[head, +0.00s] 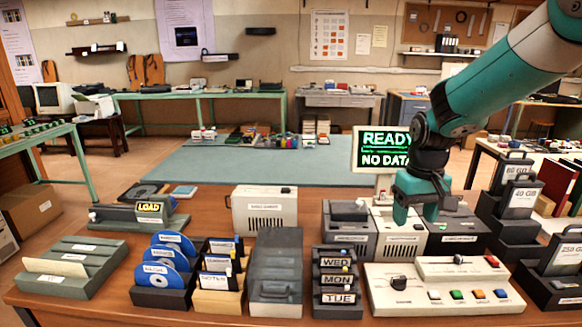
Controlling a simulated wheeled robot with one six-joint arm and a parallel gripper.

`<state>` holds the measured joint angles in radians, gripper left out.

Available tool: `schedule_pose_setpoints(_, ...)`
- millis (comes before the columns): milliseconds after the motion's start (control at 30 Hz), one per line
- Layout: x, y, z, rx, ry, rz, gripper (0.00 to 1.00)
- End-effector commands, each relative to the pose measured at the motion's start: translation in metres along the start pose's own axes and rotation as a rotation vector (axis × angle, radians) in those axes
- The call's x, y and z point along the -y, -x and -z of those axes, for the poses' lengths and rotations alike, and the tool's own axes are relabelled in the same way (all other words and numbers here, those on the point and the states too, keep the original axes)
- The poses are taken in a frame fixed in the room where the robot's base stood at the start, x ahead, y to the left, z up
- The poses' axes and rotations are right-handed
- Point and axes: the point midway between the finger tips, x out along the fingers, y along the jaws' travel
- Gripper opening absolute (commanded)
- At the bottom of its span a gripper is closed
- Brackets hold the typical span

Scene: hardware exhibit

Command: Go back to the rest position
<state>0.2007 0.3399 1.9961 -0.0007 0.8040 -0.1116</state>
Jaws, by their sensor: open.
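My gripper (424,212) hangs from the teal arm at the right of the head view, fingers pointing down. It is open, with nothing seen between its fingers. It is over or just in front of the row of grey and white boxes (398,238); I cannot tell whether it touches them. The display (384,150) behind it reads "READY NO DATA", and my wrist covers its right edge.
A control panel with coloured buttons (442,288) lies in front of the boxes. Disc holders (163,262), a day rack (337,284), a dark case (276,270) and drive stands (519,196) crowd the wooden table. Its right-hand stands are close to my arm. Bare wood shows behind.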

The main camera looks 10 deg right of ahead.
Motion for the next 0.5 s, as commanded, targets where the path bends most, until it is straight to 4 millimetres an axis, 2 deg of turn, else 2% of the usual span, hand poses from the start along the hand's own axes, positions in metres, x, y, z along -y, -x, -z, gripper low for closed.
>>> schedule_pose_setpoints(67,0.01,0.005,-0.004,-0.008,0.023,0.009,0.64)
schedule_pose_setpoints(167,0.043,0.019,-0.023,-0.03,0.107,0.045,0.64)
schedule_pose_setpoints(267,0.093,0.037,-0.061,-0.061,0.241,0.109,0.64)
schedule_pose_setpoints(300,0.114,0.044,-0.081,-0.071,0.303,0.14,0.64)
schedule_pose_setpoints(400,0.156,0.056,-0.134,-0.089,0.448,0.216,0.64)
schedule_pose_setpoints(500,0.183,0.063,-0.184,-0.097,0.568,0.282,0.64)
